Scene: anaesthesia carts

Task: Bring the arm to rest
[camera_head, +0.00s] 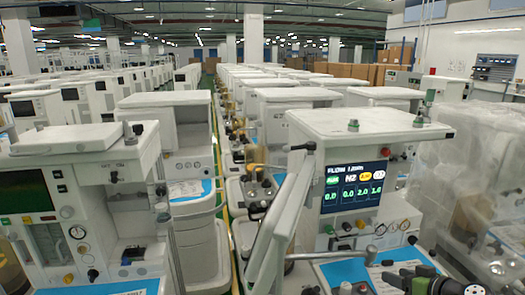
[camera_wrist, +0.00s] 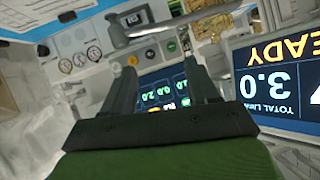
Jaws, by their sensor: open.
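My gripper (camera_wrist: 162,72) shows in the wrist view with its two dark fingers apart and nothing held between them. Its green body fills the bottom of that view. The picture there is turned over, and a lit flow display (camera_wrist: 165,95) shows behind and between the fingers. In the head view, a dark shape with a green band at the lower right, in front of the near cart, looks like part of my arm. Its fingers cannot be made out there.
The near right cart (camera_head: 385,125) carries a flow display (camera_head: 355,187). Another cart (camera_head: 80,150) stands at the left. A blue-topped surface (camera_head: 345,272) lies below the display. A larger screen (camera_wrist: 280,85) is close on the wrist view's right. Plastic-wrapped equipment (camera_head: 485,165) stands far right.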

